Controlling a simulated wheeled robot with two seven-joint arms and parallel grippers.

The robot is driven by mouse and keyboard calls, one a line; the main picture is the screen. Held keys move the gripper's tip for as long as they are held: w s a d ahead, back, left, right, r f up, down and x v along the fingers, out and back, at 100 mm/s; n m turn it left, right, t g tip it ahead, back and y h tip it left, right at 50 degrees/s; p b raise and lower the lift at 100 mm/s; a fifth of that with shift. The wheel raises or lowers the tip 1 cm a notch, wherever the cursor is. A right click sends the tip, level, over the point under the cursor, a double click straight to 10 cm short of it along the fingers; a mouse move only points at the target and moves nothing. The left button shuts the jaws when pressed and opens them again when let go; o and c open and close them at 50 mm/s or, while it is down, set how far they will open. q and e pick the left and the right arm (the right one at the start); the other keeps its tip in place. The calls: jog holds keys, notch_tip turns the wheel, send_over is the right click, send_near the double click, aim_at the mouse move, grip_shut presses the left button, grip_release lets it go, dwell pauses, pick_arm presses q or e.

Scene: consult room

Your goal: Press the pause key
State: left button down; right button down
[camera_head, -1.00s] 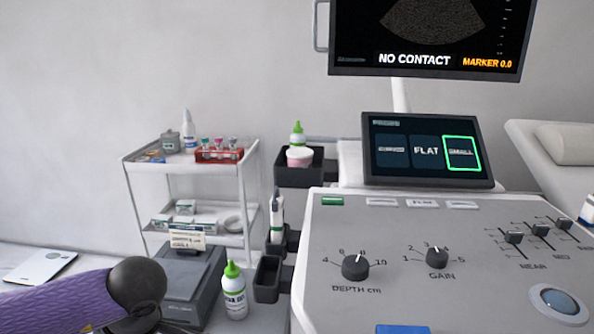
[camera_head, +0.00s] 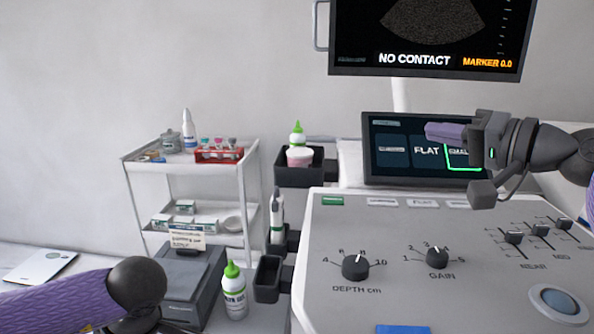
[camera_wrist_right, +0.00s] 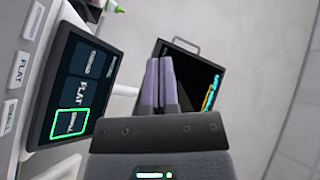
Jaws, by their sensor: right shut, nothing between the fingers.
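The grey ultrasound console (camera_head: 400,225) carries a green key (camera_head: 332,201) and several pale keys (camera_head: 382,202) along its back edge. A blue key (camera_head: 403,329) is cut off at the bottom edge. I cannot read which key is the pause key. My right gripper (camera_head: 430,131) is shut and empty, its fingers pointing left in front of the touch screen (camera_head: 392,150), above the console. In the right wrist view its fingers (camera_wrist_right: 160,65) lie side by side. My left arm enters at the lower left; its gripper is out of view.
The monitor (camera_head: 430,72) reads NO CONTACT. A depth knob (camera_head: 355,266), a gain knob (camera_head: 437,257), sliders (camera_head: 513,237) and a trackball (camera_head: 558,301) rise from the console. A white cart (camera_head: 190,168) and a gel bottle (camera_head: 234,292) stand to the left.

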jog(key=s+a+f+n+g, duration=0.25)
jog(key=s+a+g, duration=0.4)
jog(key=a, duration=0.35)
jog(key=g+h, duration=0.7)
jog(key=h, duration=0.4)
send_over(411, 329)
jog(key=s+a, duration=0.1)
jog(key=s, duration=0.1)
notch_tip(411, 329, down, 7)
jog(key=shift+t, duration=0.25)
jog(key=f, duration=0.5)
jog(key=shift+w+f, duration=0.2)
jog(key=shift+f, duration=0.55)
jog(key=shift+f, duration=1)
dwell(0.6)
jog(key=shift+r, duration=3.5)
